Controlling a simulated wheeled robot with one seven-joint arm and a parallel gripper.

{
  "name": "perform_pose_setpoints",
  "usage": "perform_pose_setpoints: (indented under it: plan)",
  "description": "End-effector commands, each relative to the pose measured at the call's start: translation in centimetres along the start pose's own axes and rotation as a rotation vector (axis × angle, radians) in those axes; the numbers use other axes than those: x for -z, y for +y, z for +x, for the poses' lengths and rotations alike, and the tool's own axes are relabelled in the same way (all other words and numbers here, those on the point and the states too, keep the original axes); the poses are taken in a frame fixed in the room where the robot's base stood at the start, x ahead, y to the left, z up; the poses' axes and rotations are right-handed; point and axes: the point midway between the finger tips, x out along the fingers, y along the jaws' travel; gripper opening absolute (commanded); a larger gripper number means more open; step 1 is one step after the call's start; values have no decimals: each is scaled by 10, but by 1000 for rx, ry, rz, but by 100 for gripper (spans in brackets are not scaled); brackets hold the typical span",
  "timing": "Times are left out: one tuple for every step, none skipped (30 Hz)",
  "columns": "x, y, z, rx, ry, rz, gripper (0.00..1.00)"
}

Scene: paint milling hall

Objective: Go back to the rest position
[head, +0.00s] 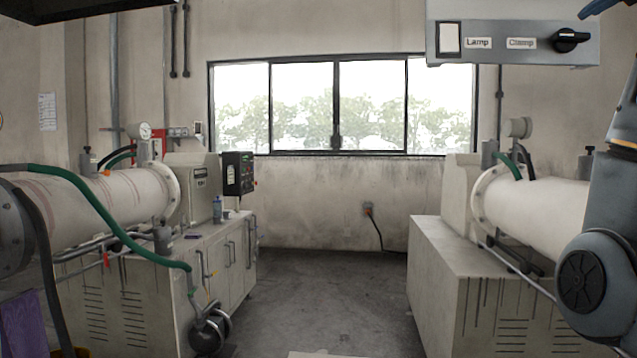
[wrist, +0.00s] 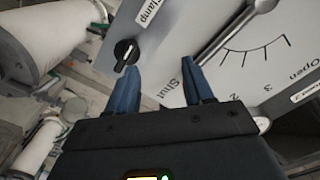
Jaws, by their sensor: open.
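My gripper (wrist: 160,68) shows in the wrist view with its two blue fingers apart and nothing between them. It is in front of a grey control panel (wrist: 205,20). The black clamp knob (wrist: 126,53) lies by the left fingertip; whether they touch I cannot tell. A metal lever (wrist: 236,28) runs above the right finger, beside a curved scale marked from Shut to Open. In the head view the panel (head: 440,53) hangs at the upper right, with a white Lamp switch (head: 449,37) and the Clamp knob (head: 568,40). Its upper part is cut off.
A pale horizontal mill (head: 115,195) on a cabinet (head: 130,290) stands at left, with a green hose (head: 90,205). Another mill (head: 535,210) stands on a cabinet (head: 465,260) at right, partly behind my arm. The floor (head: 330,295) between them is clear up to the windowed back wall.

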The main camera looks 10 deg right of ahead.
Motion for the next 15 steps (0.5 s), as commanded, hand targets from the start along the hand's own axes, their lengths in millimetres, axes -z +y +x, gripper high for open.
perform_pose_setpoints:
  plan:
    - [-22,16,14,-12,-11,-16,52]
    - [-33,23,21,-15,-12,-26,52]
    - [-47,33,29,-19,-15,-39,52]
    - [-58,40,35,-22,-17,-50,52]
    - [-70,48,40,-25,-20,-61,52]
    - [-85,58,47,-28,-23,-75,52]
    - [-97,66,51,-30,-25,-85,52]
    - [-108,74,55,-32,-27,-96,52]
    - [-124,84,60,-34,-30,-112,52]
    - [-135,92,62,-36,-33,-122,52]
    - [-147,100,65,-37,-36,-133,52]
    - [-163,110,68,-40,-41,-149,52]
    - [-175,118,69,-40,-43,-161,52]
    - [-187,125,70,-41,-46,-172,52]
    - [-202,135,70,-41,-50,-187,52]
